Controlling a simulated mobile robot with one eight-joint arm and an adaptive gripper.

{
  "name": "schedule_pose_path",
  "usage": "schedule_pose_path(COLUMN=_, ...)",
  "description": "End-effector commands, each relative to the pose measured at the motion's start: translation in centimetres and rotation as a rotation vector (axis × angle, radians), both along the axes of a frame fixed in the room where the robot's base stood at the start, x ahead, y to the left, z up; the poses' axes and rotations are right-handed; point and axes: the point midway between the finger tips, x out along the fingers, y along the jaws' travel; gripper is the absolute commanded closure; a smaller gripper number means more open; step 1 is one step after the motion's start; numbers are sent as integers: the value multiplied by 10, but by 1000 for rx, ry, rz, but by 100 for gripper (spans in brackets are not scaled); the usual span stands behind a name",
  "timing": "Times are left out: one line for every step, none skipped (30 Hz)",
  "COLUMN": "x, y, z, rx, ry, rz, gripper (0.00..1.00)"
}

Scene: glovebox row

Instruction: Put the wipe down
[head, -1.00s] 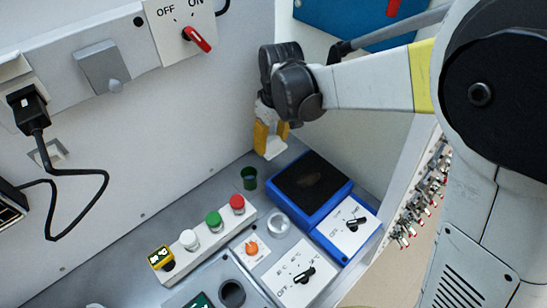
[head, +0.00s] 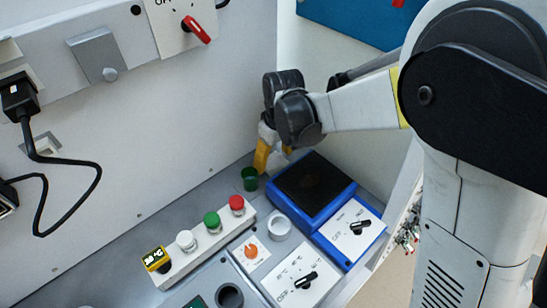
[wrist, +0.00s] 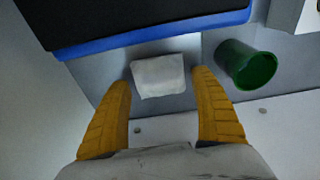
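The wipe (wrist: 158,77) is a small white folded cloth in the wrist view. It lies on the grey deck between my fingertips, close to the blue edge of the hotplate. My gripper (wrist: 161,84) has two yellow fingers, spread apart, with a narrow gap on each side of the wipe. In the head view my gripper (head: 272,160) is low in the back corner of the deck, just behind the hotplate. The wipe is mostly hidden there by the fingers.
A green cup (head: 250,179) stands close beside my gripper, and also shows in the wrist view (wrist: 246,64). The blue hotplate (head: 323,213) with a black top is on the other side. A button box (head: 205,240), a clear dish (head: 280,226) and control panels fill the front.

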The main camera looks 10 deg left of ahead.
Motion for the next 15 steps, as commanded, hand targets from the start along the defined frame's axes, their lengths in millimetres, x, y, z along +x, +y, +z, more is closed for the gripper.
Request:
schedule_pose_path(x=0, y=0, z=0, rx=0, ry=0, rz=0, gripper=27)
schedule_pose_path(x=0, y=0, z=0, rx=0, ry=0, rz=0, gripper=27)
schedule_pose_path(x=0, y=0, z=0, rx=0, ry=0, rz=0, gripper=27)
schedule_pose_path(x=0, y=0, z=0, rx=0, ry=0, rz=0, gripper=27)
schedule_pose_path(x=0, y=0, z=0, rx=0, ry=0, rz=0, gripper=27)
schedule_pose_path(x=0, y=0, z=0, rx=0, ry=0, rz=0, gripper=27)
schedule_pose_path(x=0, y=0, z=1, rx=0, ry=0, rz=0, gripper=27)
schedule_pose_path(x=0, y=0, z=2, rx=0, ry=0, rz=0, gripper=27)
schedule_pose_path(x=0, y=0, z=4, rx=0, ry=0, rz=0, gripper=27)
schedule_pose_path(x=0, y=0, z=7, rx=0, ry=0, rz=0, gripper=27)
schedule_pose_path(x=0, y=-1, z=10, rx=0, ry=0, rz=0, gripper=27)
schedule_pose_path(x=-1, y=-1, z=17, rx=0, ry=0, rz=0, gripper=27)
schedule_pose_path(x=-1, y=-2, z=22, rx=0, ry=0, rz=0, gripper=27)
schedule_pose_path(x=-2, y=-2, z=28, rx=0, ry=0, rz=0, gripper=27)
schedule_pose_path(x=-3, y=-3, z=38, rx=0, ry=0, rz=0, gripper=27)
